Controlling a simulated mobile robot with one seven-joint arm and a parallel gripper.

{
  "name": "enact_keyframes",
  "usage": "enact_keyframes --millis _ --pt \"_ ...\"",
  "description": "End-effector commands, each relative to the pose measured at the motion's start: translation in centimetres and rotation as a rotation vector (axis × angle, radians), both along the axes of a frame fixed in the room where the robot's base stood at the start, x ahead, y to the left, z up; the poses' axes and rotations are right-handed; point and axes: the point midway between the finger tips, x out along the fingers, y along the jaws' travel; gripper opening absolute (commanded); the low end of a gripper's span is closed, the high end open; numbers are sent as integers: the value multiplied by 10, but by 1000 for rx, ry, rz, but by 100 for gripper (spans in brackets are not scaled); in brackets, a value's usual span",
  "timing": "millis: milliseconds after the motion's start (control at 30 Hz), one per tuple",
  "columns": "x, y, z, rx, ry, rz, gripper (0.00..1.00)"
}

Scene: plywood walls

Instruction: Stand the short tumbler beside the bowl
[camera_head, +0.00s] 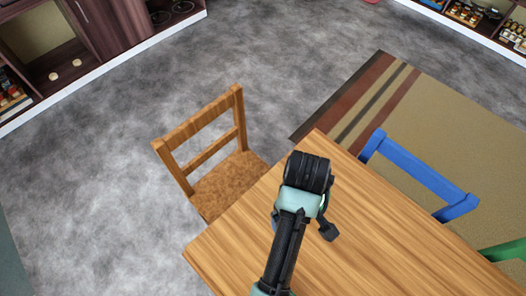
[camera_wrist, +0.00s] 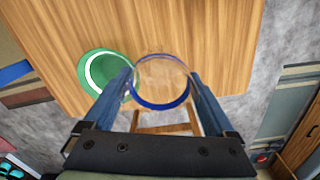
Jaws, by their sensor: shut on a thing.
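The short tumbler (camera_wrist: 162,82) is clear glass with a blue band at the end nearer my wrist. It is between the two blue fingers of my gripper (camera_wrist: 160,77), which is shut on it in the wrist view. The green bowl (camera_wrist: 84,72), with a white ring inside, sits on the wooden table just left of the tumbler, partly behind the left finger. I cannot tell how far the tumbler is above the table. In the head view my gripper (camera_head: 302,228) is over the table, and my arm hides the tumbler and most or all of the bowl.
The wooden table (camera_head: 390,250) is otherwise clear where it shows. A wooden chair (camera_head: 205,150) stands close at its left edge. A blue chair (camera_head: 425,172) and a green chair (camera_head: 505,250) stand along the right side. The table edge passes near the tumbler in the wrist view.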

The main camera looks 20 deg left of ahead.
Motion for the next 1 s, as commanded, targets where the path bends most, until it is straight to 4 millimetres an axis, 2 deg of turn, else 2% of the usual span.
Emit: enact_keyframes --millis 100,400,600,700,867,1000 --pt "-3 13 -6 0 0 312 32" --pt "-13 45 -16 1 3 1102 32" --pt "-20 61 -21 3 5 1547 32" --pt "-22 66 -23 2 5 1697 32" --pt "-24 71 -26 3 6 1823 32" --pt "-26 71 -48 6 10 1845 32"
